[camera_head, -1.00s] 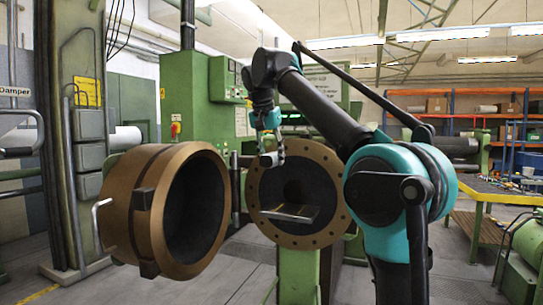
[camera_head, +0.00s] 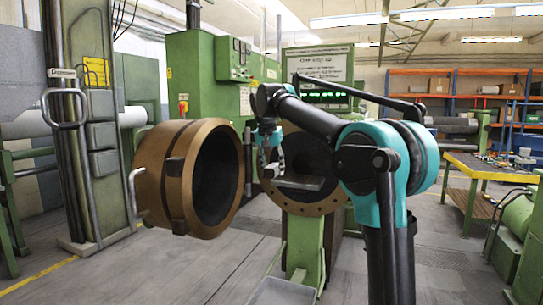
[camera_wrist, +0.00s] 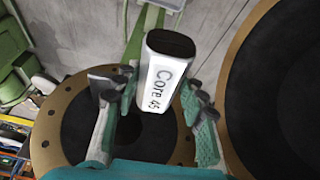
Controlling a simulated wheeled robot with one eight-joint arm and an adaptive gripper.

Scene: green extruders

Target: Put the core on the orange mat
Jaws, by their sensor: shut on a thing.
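In the wrist view, the core (camera_wrist: 162,78) is a white block with a dark top and the marking "Core 45". It stands between the two fingers of my gripper (camera_wrist: 155,105), which is shut on it. In the head view, my gripper (camera_head: 273,170) hangs in front of the round flange opening, close to a flat grey plate (camera_head: 299,183). I cannot make out the core clearly in the head view. I cannot identify an orange mat in either view.
A large brown ring-shaped door (camera_head: 178,180) stands open left of my gripper. The bolted brown flange (camera_head: 330,200) on its green pedestal (camera_head: 305,245) is just behind it. A yellow-edged workbench (camera_head: 480,168) stands at the right.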

